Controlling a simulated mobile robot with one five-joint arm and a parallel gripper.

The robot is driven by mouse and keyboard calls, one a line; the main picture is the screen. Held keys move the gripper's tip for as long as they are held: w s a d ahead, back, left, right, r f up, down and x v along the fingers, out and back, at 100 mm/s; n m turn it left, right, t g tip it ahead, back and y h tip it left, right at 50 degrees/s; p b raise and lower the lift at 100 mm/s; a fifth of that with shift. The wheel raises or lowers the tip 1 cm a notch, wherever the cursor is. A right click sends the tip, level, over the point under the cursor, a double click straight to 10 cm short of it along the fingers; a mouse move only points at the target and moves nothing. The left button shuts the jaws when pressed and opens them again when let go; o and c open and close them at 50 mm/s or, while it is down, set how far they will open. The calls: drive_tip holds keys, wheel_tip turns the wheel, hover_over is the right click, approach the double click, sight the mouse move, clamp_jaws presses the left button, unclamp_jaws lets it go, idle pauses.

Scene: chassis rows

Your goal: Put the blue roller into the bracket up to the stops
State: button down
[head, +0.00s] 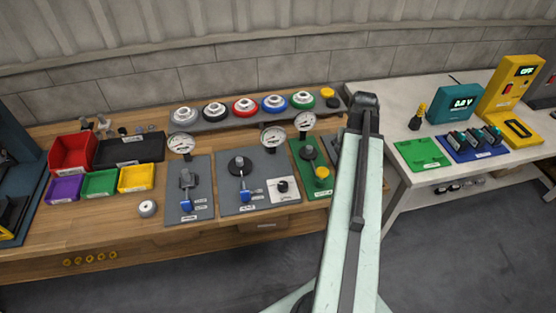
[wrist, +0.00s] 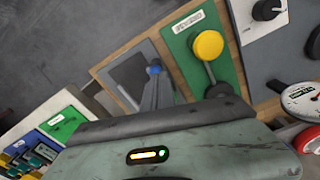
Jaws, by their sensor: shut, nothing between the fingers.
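No part that I can clearly name as the blue roller or the bracket shows in either view. A blue-rimmed round piece (head: 274,103) stands in a row on the back of the wooden bench in the head view; I cannot tell whether it is the roller. My gripper (wrist: 158,130) fills the lower middle of the wrist view, shut and empty, above the bench edge; its fingertips are not clear. Past it is a grey panel (wrist: 128,78) with a blue-tipped grey part (wrist: 154,72). In the head view my arm hides most of that panel.
A green panel (head: 302,153) with a yellow knob (head: 322,172) is left of my arm. Lever panels, gauges and coloured bins (head: 73,152) cover the wooden bench (head: 120,220). A pale table (head: 400,95) with a teal meter (head: 460,103) is at right. Grey floor is clear in front.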

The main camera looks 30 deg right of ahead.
drive_tip(key=w+a+n, duration=0.2)
drive_tip(key=w+a, duration=0.4)
drive_tip(key=a, duration=0.5)
drive_tip(key=w+a+n, duration=0.2)
drive_tip(key=w+a, duration=0.4)
drive_tip(key=a, duration=0.5)
drive_tip(key=shift+w, duration=0.35)
drive_tip(key=a+n, duration=0.3)
drive_tip(key=a, duration=1.7)
drive_tip(key=shift+a, duration=0.15)
drive_tip(key=shift+s, duration=0.15)
